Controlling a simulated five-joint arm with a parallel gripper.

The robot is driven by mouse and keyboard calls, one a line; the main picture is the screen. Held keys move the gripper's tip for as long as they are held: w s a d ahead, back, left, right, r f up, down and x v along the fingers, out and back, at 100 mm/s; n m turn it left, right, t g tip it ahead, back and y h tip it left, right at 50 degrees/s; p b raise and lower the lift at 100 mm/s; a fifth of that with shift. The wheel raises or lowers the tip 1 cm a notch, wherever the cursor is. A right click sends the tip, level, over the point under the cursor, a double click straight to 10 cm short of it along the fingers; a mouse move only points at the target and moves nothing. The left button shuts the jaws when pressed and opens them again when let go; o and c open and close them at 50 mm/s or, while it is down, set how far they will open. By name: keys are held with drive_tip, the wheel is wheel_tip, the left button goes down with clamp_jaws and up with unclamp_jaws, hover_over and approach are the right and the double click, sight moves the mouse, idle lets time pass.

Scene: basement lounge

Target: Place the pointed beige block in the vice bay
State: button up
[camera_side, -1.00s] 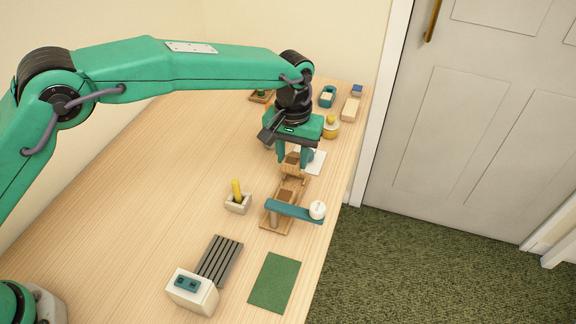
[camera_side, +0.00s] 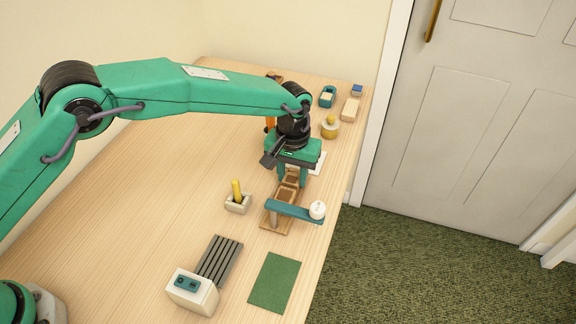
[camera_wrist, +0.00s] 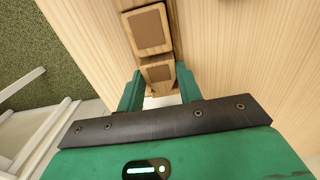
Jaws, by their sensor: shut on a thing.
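My gripper (camera_side: 291,178) points down and is shut on a beige block (camera_side: 291,181) with a brown face. In the wrist view, the block (camera_wrist: 157,72) sits between my fingertips (camera_wrist: 160,85); its pointed part cannot be made out. The block is at the far end of a wooden fixture (camera_side: 274,226); whether it touches the fixture is unclear. The fixture has a brown square bay (camera_side: 285,195), also in the wrist view (camera_wrist: 146,30), just beside the block.
A holder (camera_side: 238,204) with a yellow peg stands left of the fixture. A grey slatted rack (camera_side: 219,261), a white box (camera_side: 192,292) and a green mat (camera_side: 275,282) lie nearer. A yellow knobbed object (camera_side: 330,127) and a beige block (camera_side: 351,109) are farther back. The left tabletop is clear.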

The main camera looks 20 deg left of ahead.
sight(292, 177)
drive_tip(key=shift+f, duration=0.1)
drive_tip(key=o, duration=1)
drive_tip(key=shift+c, duration=0.2)
wheel_tip(292, 177, up, 12)
drive_tip(key=shift+r, duration=0.2)
idle(0.5)
